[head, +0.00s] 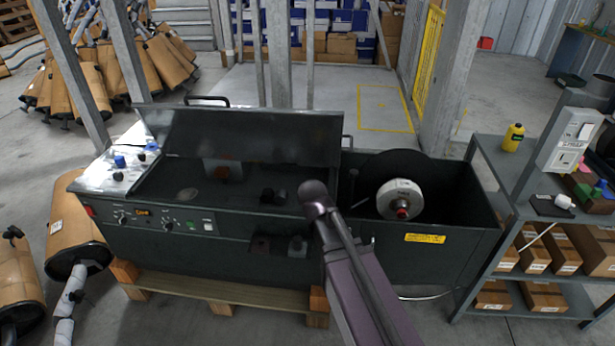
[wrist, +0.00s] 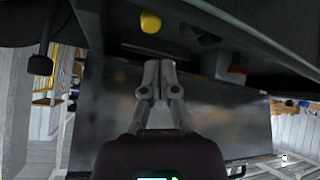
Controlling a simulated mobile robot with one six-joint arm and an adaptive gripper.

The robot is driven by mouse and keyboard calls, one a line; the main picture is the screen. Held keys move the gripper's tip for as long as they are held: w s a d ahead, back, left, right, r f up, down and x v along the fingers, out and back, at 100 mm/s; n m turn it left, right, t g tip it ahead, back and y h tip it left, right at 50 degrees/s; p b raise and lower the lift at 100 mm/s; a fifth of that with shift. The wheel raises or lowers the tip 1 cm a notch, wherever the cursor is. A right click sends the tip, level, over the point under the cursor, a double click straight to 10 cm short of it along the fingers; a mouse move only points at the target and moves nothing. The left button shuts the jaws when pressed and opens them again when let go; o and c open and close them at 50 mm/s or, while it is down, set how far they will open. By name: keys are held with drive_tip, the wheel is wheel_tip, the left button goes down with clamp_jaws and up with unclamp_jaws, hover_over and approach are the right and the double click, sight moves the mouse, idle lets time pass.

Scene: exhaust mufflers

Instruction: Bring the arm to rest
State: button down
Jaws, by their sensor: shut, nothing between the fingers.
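My gripper (wrist: 158,68) is shut and empty in the wrist view, its two fingers together in front of a dark grey metal panel. It touches nothing that I can see. In the head view my purple-grey arm (head: 362,285) rises from the bottom edge to a joint in front of the dark machine (head: 270,245). I cannot make out the gripper clearly in the head view.
The machine has a raised lid (head: 255,135) and an open bay with a white roll (head: 400,199). A shelf (head: 490,150) with boxes and a yellow bottle (head: 513,137) stands right. The wrist view shows a yellow knob (wrist: 151,22).

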drive_tip(key=s+d+f+m+g, duration=0.2)
drive_tip(key=s+d+f+g, duration=0.15)
drive_tip(key=s+d, duration=0.4)
drive_tip(key=s+d+f+m+g, duration=0.2)
drive_tip(key=s+d+g, duration=0.3)
drive_tip(key=s+d, duration=0.3)
wheel_tip(320, 180, up, 23)
drive_tip(key=s+a+p, duration=0.1)
drive_tip(key=p, duration=2.2)
drive_tip(key=shift+s+r+h, duration=0.2)
drive_tip(key=shift+s+h, duration=0.05)
drive_tip(key=shift+h, duration=0.05)
drive_tip(key=shift+s, duration=0.1)
